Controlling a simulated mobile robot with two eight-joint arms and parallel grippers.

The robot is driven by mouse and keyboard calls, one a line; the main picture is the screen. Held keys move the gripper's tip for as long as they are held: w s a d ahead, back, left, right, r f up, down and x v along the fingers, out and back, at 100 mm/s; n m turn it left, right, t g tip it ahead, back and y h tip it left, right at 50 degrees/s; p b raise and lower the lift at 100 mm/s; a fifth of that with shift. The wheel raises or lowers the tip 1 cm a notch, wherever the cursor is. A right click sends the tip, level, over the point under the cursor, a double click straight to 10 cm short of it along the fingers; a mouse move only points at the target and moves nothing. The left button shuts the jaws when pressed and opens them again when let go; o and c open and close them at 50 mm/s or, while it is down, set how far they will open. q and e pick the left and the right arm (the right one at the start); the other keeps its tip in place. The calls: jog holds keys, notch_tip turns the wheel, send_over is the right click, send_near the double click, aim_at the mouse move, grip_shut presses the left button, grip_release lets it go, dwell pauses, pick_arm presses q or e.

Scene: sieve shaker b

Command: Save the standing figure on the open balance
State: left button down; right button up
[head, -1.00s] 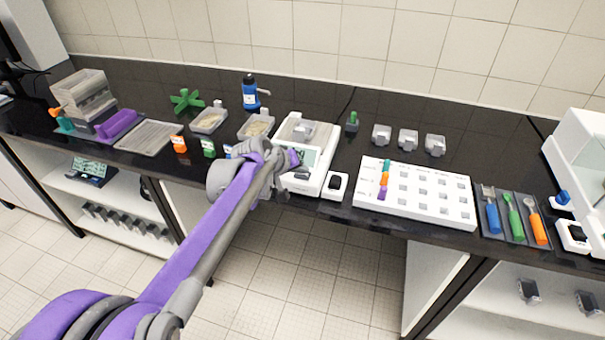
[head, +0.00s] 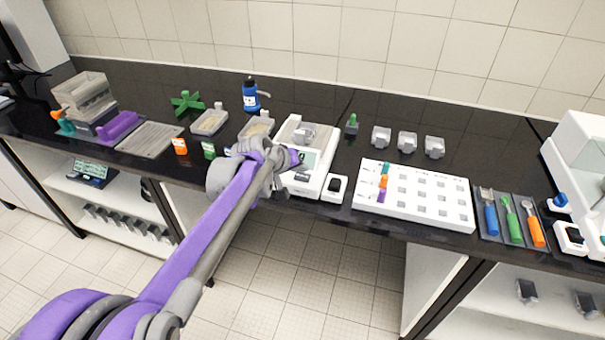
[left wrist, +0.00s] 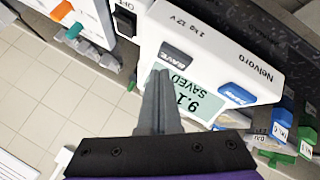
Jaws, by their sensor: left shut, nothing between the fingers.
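The open balance (head: 326,172) is a white bench scale with a grey container (head: 304,133) on its pan. In the left wrist view its front panel (left wrist: 220,30) shows a dark grey SAVE key (left wrist: 176,56), a blue key (left wrist: 238,94) and a pale green display (left wrist: 205,97). The display reads "SAVED" beside a figure starting 9.1; my fingers hide the rest. My left gripper (head: 296,158) is over the balance's front panel, shut and empty. In the left wrist view its fingertips (left wrist: 164,74) are at the SAVE key's edge; I cannot tell whether they touch it. My right gripper is not in view.
A small white box with a dark switch (head: 336,186) stands right of the balance. A white slotted rack (head: 415,195) is further right. Trays of pale material (head: 209,122), a blue bottle (head: 250,95) and small coloured blocks (head: 180,147) stand to the left.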

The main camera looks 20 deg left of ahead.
aim_at(301, 179)
pick_arm(q)
jog(key=shift+r, duration=0.1)
jog(key=shift+r+p, duration=1.6)
jog(key=shift+r, duration=0.9)
jog(key=shift+f, duration=0.1)
jog(key=s+f+m+g+y, duration=0.1)
jog(key=s+f, duration=0.3)
jog(key=s, duration=0.7)
jog(key=s+f+m+g+y, duration=0.1)
jog(key=s+f, duration=0.3)
jog(key=s, duration=0.8)
jog(key=s+f+m+g+y, duration=0.1)
jog(key=s+f+m, duration=0.2)
jog(key=s, duration=0.8)
jog(key=shift+s+a+f, duration=0.15)
jog(key=shift+s+f, duration=0.05)
jog(key=shift+f, duration=0.45)
